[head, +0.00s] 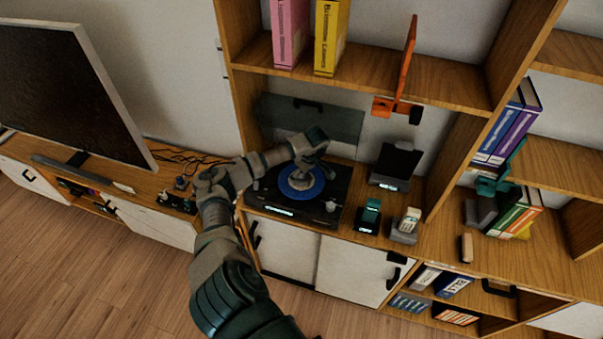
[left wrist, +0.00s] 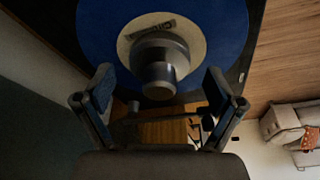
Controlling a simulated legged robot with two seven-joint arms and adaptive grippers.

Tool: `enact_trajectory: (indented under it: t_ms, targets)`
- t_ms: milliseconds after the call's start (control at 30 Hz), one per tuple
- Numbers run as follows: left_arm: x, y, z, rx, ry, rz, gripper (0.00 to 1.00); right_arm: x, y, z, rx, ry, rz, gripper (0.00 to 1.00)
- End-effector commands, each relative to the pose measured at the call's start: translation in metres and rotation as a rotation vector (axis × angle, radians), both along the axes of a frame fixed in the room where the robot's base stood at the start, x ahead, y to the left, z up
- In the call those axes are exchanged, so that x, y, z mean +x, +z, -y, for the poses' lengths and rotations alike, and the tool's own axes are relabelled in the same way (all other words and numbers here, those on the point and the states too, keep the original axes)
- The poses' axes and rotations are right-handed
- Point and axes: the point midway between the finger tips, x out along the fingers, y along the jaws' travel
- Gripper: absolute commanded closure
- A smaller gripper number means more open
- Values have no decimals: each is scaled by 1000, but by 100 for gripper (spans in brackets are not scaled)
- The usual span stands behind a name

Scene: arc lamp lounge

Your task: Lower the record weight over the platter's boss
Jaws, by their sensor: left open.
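The turntable (head: 332,210) stands on the wooden cabinet, with a blue disc (head: 318,190) on its platter. The blue disc (left wrist: 100,30) and its pale centre label (left wrist: 190,30) fill the top of the left wrist view. The dark grey record weight (left wrist: 160,62), with its narrower knob, shows at the middle of the label and appears seated there. It hides the boss. My left gripper (head: 304,166) is above the disc. In the left wrist view its fingers (left wrist: 160,84) are open, one each side of the knob, with gaps between. My right gripper is not in view.
A dark device (head: 394,168) and two small gadgets stand right of the turntable. An orange stand (head: 405,70) and upright binders (head: 330,35) are on the shelf above. A large screen (head: 75,90) and loose cables are at left.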

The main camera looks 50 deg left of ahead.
Motion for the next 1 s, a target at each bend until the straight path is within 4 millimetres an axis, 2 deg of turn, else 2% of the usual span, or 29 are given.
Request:
enact_trajectory:
  t_ms: [167, 600, 767, 1000]
  targets:
    - [1, 12, 3, 0, -1, 2, 7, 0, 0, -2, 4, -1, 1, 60]
    - [7, 97, 24, -2, -1, 3, 7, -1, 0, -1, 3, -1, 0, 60]
    - [7, 111, 28, -3, -1, 0, 7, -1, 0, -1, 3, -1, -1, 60]
    - [7, 113, 29, -3, 0, -1, 7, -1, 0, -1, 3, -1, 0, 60]
